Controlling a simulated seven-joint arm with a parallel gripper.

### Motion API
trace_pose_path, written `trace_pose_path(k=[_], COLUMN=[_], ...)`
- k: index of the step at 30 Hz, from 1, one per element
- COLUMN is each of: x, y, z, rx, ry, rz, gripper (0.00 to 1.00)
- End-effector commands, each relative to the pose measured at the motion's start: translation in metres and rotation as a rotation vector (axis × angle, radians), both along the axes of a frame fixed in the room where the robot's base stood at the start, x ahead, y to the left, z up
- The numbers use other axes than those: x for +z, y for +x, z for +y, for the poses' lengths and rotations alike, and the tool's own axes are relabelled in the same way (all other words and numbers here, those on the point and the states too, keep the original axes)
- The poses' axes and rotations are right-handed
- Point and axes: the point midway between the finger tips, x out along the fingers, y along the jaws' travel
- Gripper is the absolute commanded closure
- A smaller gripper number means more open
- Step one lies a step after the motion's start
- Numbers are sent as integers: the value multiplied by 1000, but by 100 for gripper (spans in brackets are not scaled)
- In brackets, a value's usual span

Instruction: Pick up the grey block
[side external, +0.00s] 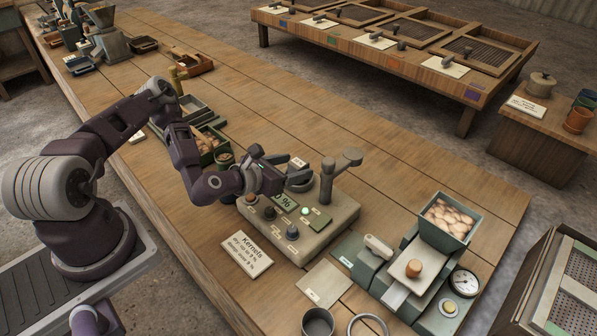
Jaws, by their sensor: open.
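I cannot make out a loose grey block in the side external view. My gripper (284,171) is open, at the back left of a grey-beige meter box (322,232) on the wooden bench. The box carries knobs, a lit green button, a percent display and an upright post with a crossbar (327,180). A round grey cup-like part (299,181) sits close to the gripper's fingertips. I cannot tell whether they touch. Nothing is clearly seen between the fingers, and my wrist hides part of the box's left end.
A "Kernels" card (246,250) lies in front of the box. A green device with a hopper of kernels (449,217) and a gauge (464,282) stands at right. A green divided tray (208,145) is behind my forearm. The bench's back middle is clear.

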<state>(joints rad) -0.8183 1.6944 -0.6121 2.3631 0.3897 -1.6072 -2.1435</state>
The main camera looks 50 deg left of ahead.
Motion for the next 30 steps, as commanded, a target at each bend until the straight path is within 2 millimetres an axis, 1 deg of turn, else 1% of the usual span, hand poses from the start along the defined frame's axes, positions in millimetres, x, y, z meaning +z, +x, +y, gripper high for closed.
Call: trace_pose_path(k=[6, 9, 16, 17, 21, 26, 30], x=[-20, -24, -26, -26, -26, -26, -25], y=[35, 47, 49, 49, 49, 49, 49], z=[-1, -1, -1, -1, -1, -1, -1], rx=[-3, -2, -3, -3, -3, -3, -3], ry=[6, 6, 4, 4, 5, 5, 5], rz=[-1, -1, 1, 1, 1, 1, 1], gripper=[36, 36, 36, 40, 68, 99, 100])
